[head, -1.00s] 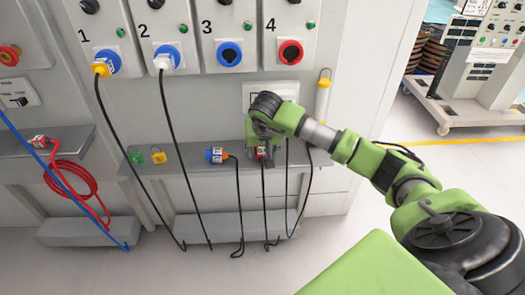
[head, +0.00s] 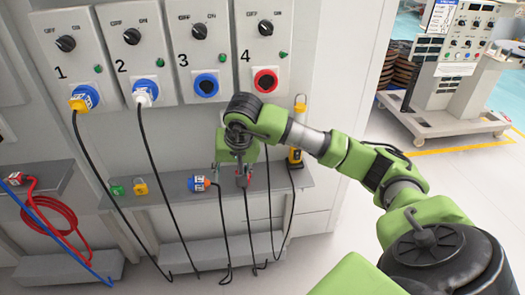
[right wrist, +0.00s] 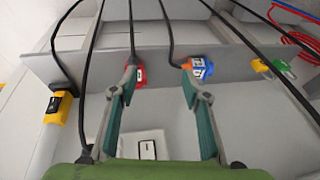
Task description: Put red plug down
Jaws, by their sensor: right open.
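The red plug (head: 243,179) rests on the grey shelf (head: 277,180) below socket 4, its black cable hanging over the front edge. My right gripper (head: 232,172) is just above it, partly covering it in the head view. In the right wrist view the fingers of this gripper (right wrist: 159,82) are spread. The red plug (right wrist: 140,74) shows by the left fingertip; whether they touch I cannot tell. My left gripper is not in view.
A blue-orange plug (head: 199,183) lies on the shelf left of my gripper. Green (head: 117,190) and yellow (head: 140,188) padlock-like pieces lie further left. Sockets 1 and 2 hold yellow (head: 78,104) and white (head: 144,98) plugs. A yellow-black device (head: 297,155) is at the right end.

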